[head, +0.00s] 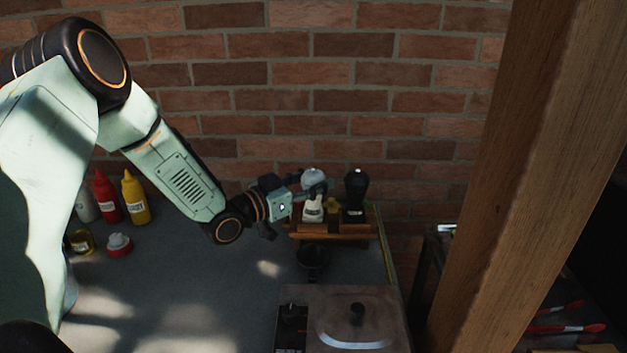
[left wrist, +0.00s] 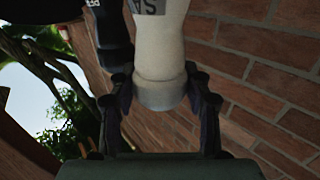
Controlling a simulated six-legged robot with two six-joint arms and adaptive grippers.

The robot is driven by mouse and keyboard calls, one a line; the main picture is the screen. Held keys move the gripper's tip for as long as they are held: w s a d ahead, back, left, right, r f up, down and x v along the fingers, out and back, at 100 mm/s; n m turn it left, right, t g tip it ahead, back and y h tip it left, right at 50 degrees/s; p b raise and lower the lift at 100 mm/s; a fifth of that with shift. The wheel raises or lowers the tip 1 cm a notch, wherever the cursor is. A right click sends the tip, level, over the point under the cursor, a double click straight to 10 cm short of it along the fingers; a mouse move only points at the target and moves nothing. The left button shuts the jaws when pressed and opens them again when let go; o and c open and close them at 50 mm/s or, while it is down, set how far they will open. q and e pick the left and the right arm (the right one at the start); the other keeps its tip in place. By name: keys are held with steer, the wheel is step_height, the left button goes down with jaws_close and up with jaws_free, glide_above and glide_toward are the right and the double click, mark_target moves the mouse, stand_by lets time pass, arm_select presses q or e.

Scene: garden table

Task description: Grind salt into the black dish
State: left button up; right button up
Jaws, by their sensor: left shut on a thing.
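The salt grinder (head: 312,210), cream-white with a grey top, is upright at the wooden rack (head: 335,236). I cannot tell whether its base touches the rack. My left gripper (head: 311,192) is shut on its upper part. In the left wrist view the fingers (left wrist: 160,100) close on both sides of the grinder (left wrist: 158,45), whose label shows "SA". The black dish (head: 312,262) sits on the table just in front of the rack, below the gripper; its inside is too dark to make out. My right gripper is not in view.
A black pepper grinder (head: 355,195) stands close to the right of the salt grinder. A lidded metal unit (head: 357,325) is in front. Red (head: 106,197) and yellow (head: 135,197) bottles stand at left. A wooden post (head: 520,170) rises at right. The middle tabletop is clear.

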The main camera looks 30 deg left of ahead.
mark_target(304, 185)
arm_select(q)
steer(key=o, duration=1.2)
steer(key=v, duration=0.5)
steer(key=shift+s+a, duration=0.25)
steer(key=shift+s, duration=0.05)
steer(key=shift+v, duration=0.85)
steer(key=shift+s+d, duration=0.1)
steer(key=shift+d, duration=0.05)
